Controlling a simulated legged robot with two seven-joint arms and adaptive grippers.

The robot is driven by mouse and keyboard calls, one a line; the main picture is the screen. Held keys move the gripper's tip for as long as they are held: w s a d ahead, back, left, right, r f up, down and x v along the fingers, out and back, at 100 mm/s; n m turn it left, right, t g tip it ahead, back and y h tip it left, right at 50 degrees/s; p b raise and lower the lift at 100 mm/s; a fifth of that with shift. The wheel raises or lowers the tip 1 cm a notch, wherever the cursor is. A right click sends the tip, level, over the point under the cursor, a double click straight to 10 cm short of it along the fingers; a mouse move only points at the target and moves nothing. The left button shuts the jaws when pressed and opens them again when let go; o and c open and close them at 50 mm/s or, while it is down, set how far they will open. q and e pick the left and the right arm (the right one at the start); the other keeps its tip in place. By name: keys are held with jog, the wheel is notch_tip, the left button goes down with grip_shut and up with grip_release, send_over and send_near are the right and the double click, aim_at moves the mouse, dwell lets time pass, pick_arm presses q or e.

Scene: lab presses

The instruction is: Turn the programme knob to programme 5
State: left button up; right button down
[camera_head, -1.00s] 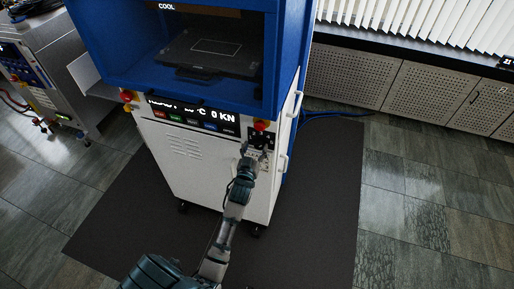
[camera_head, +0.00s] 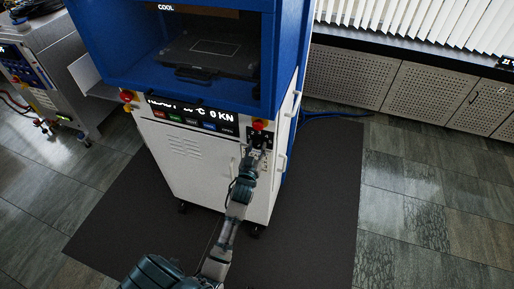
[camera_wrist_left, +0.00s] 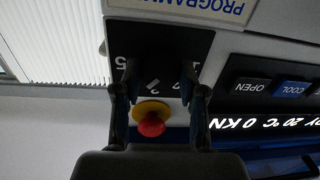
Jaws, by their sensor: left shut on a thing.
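The press (camera_head: 195,165) stands ahead with a white lower front and a blue frame. Its dark programme panel (camera_wrist_left: 130,40) carries white digits, a 5 among them, and appears upside down in the left wrist view. My left gripper (camera_wrist_left: 157,75) is at this panel, shut on the dark programme knob (camera_wrist_left: 153,86), with one finger on each side. A pale mark shows on the knob, but which digit it points to I cannot tell. In the head view my left gripper (camera_head: 257,149) hides much of the panel. My right gripper is not in view.
A red button on a yellow collar (camera_wrist_left: 151,123) sits close beside the knob panel. The lit display (camera_head: 190,108) reads 0 KN, with coloured keys below. Another red button (camera_head: 127,96) is at the left corner. Dark mat (camera_head: 310,190) covers the floor around the press.

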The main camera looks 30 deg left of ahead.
pick_arm(q)
jog(key=shift+d, duration=0.15)
jog(key=shift+a, duration=0.2)
jog(key=m+p, duration=0.3)
jog(key=m, duration=0.3)
jog(key=m+p, duration=0.1)
jog(key=m, duration=0.3)
jog(key=shift+d+t, duration=0.1)
jog(key=shift+t, duration=0.2)
jog(key=m, duration=0.3)
jog(key=shift+f+m+h, duration=0.1)
jog(key=shift+m+h, duration=0.3)
jog(key=m, duration=0.4)
jog(key=shift+m+p, duration=0.4)
jog(key=shift+m+t+h, duration=0.3)
jog(key=shift+m, duration=0.7)
jog(key=shift+f+m+p, duration=0.1)
jog(key=shift+m+p, duration=0.2)
jog(key=shift+m, duration=1.8)
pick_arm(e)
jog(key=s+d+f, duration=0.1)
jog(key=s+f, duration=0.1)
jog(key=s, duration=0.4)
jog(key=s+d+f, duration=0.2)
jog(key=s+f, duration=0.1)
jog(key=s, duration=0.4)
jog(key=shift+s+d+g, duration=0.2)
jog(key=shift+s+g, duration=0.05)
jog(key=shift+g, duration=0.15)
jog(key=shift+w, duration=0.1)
